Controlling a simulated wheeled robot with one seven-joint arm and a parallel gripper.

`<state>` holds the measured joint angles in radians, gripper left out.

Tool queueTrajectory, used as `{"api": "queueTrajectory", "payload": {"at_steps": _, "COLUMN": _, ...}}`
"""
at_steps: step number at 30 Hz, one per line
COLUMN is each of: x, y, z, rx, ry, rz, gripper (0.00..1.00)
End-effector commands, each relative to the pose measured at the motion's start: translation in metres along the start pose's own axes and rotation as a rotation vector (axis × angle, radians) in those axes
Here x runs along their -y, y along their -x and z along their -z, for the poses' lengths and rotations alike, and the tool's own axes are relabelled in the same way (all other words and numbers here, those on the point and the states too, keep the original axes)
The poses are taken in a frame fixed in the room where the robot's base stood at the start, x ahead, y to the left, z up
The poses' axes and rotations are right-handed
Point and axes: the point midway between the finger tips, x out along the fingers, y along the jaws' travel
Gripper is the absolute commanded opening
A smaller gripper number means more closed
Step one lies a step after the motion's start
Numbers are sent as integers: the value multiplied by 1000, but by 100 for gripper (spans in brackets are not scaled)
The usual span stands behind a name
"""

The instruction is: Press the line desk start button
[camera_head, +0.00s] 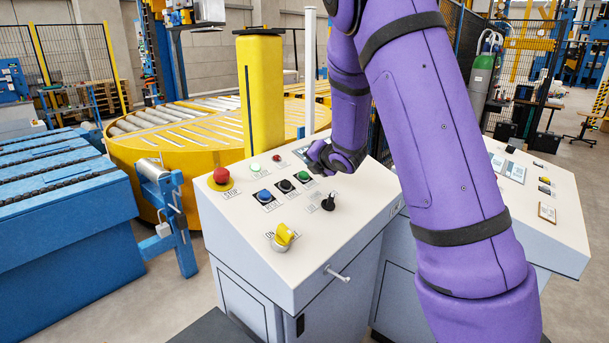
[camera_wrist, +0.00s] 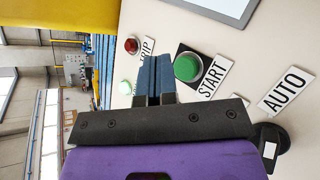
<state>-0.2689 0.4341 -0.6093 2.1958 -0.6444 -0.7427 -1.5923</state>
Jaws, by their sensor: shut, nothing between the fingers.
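The line desk (camera_head: 345,222) has a sloped pale top with buttons. The green start button (camera_head: 303,176) sits at the right end of a row after a blue and a black button. In the wrist view the green button (camera_wrist: 187,67) stands on a black square beside a START label (camera_wrist: 214,77). My gripper (camera_head: 315,162) is low over the desk, just behind the start button in the head view. In the wrist view my gripper's fingers (camera_wrist: 153,72) are together and empty, just left of the green button. Whether they touch the panel I cannot tell.
A red STOP button (camera_head: 221,176), blue RESET button (camera_head: 264,196), black button (camera_head: 286,186), black selector (camera_head: 329,202) and yellow ON switch (camera_head: 284,235) share the top. A red TRIP lamp (camera_wrist: 131,45) is near the fingers. A yellow post (camera_head: 262,95) stands behind the desk.

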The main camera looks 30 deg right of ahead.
Motion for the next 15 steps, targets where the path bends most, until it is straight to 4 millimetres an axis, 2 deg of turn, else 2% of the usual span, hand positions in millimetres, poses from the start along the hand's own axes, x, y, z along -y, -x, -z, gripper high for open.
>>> {"api": "queueTrajectory", "payload": {"at_steps": 9, "x": -14, "y": 19, "z": -14, "rx": 0, "ry": 0, "rz": -2, "gripper": 0}}
{"api": "queueTrajectory", "payload": {"at_steps": 15, "x": -18, "y": 25, "z": -18, "rx": 0, "ry": 0, "rz": 0, "gripper": 0}}
